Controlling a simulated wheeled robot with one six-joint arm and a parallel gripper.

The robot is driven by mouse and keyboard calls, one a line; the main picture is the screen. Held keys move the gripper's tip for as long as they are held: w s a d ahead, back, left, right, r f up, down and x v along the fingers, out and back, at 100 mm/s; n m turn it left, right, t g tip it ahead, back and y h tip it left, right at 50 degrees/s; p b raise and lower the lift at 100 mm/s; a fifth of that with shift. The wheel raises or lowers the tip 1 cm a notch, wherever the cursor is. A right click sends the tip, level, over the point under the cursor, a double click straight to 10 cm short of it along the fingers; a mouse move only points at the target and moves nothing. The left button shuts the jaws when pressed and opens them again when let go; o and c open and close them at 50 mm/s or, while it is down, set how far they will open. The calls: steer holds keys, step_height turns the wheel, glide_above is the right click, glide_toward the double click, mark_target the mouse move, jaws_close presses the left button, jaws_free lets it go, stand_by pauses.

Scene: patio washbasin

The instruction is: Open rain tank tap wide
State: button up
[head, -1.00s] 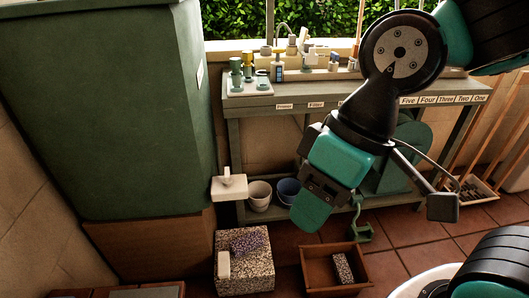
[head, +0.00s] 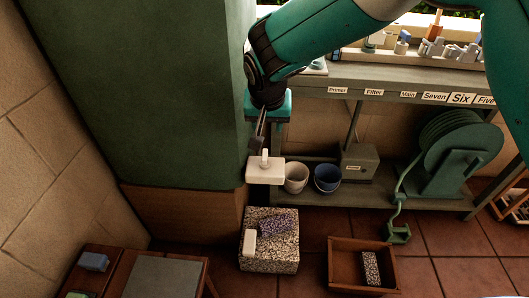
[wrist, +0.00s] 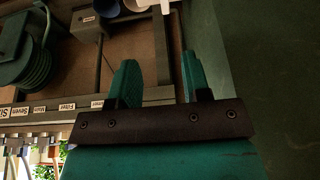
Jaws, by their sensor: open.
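The rain tank (head: 140,90) is the large green block at the left in the head view, and its green wall also shows at the right of the wrist view (wrist: 260,60). The tap (head: 265,172) is a white block with a small upright lever at the tank's lower right edge. My gripper (head: 260,138) points down just above the tap lever and appears apart from it. In the wrist view my gripper (wrist: 160,78) has its two green fingers spread. A pale piece shows beyond them at the top edge, partly hidden; I cannot tell if it is the tap.
A speckled stone block (head: 270,252) stands below the tap. A white pot (head: 297,178) and a blue pot (head: 327,178) sit on the low shelf to its right. A green hose reel (head: 455,150) and a wooden box (head: 345,280) are farther right. The tank wall is close beside my gripper.

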mark_target(265, 154)
steer(key=x, duration=0.6)
steer(key=b+x, duration=0.1)
steer(key=x, duration=0.5)
steer(key=a+b+x, duration=0.1)
steer(key=x, duration=0.6)
steer(key=shift+w+r, duration=0.1)
steer(key=shift+w, duration=0.2)
jaws_close()
